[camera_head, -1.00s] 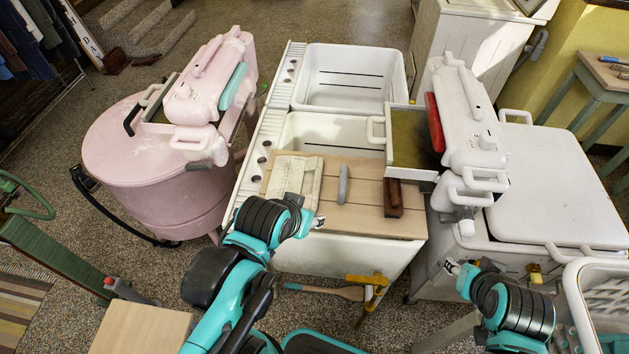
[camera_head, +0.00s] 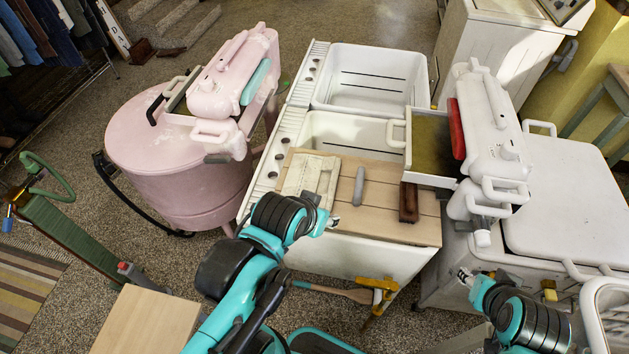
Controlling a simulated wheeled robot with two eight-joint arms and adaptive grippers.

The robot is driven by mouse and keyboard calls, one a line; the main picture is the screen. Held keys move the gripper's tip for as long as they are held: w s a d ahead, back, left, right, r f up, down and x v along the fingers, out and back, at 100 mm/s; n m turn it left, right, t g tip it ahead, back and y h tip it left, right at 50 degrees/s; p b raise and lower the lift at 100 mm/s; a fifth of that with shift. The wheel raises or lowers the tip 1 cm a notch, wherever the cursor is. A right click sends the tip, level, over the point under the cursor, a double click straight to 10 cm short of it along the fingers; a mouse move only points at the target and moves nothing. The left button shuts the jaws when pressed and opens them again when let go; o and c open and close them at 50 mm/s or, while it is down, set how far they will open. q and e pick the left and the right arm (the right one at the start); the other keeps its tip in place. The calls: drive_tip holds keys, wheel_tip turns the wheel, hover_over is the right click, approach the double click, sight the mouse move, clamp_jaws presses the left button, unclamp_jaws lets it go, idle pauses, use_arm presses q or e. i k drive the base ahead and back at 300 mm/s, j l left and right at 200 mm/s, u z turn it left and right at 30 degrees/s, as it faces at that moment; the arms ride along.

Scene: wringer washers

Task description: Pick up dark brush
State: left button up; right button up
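The dark brush (camera_head: 408,203), a dark reddish-brown block, lies on the right part of a wooden board (camera_head: 385,228) over the front of the white double sink. My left gripper (camera_head: 329,222) is at the board's front edge, left of the brush and apart from it. My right gripper (camera_head: 464,276) is in front of the white washer, right of and nearer than the brush, also apart from it. Both grippers look empty, but their fingers are too small to tell whether they are open.
A grey bar (camera_head: 359,186) and a pale ribbed board (camera_head: 312,176) lie left of the brush. A white wringer (camera_head: 483,120) with its tray (camera_head: 430,181) stands close behind and right of it. A pink washer (camera_head: 180,150) is at left. A wooden-handled tool (camera_head: 340,292) is below the sink.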

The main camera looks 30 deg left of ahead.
sight(408, 191)
drive_tip(key=j+z, duration=0.1)
drive_tip(key=z, duration=0.3)
drive_tip(key=i+j+z, duration=0.1)
drive_tip(key=z, duration=0.3)
drive_tip(key=j+z, duration=0.15)
drive_tip(key=z, duration=0.25)
drive_tip(key=j+z, duration=0.15)
drive_tip(key=z, duration=0.25)
drive_tip(key=i, duration=0.05)
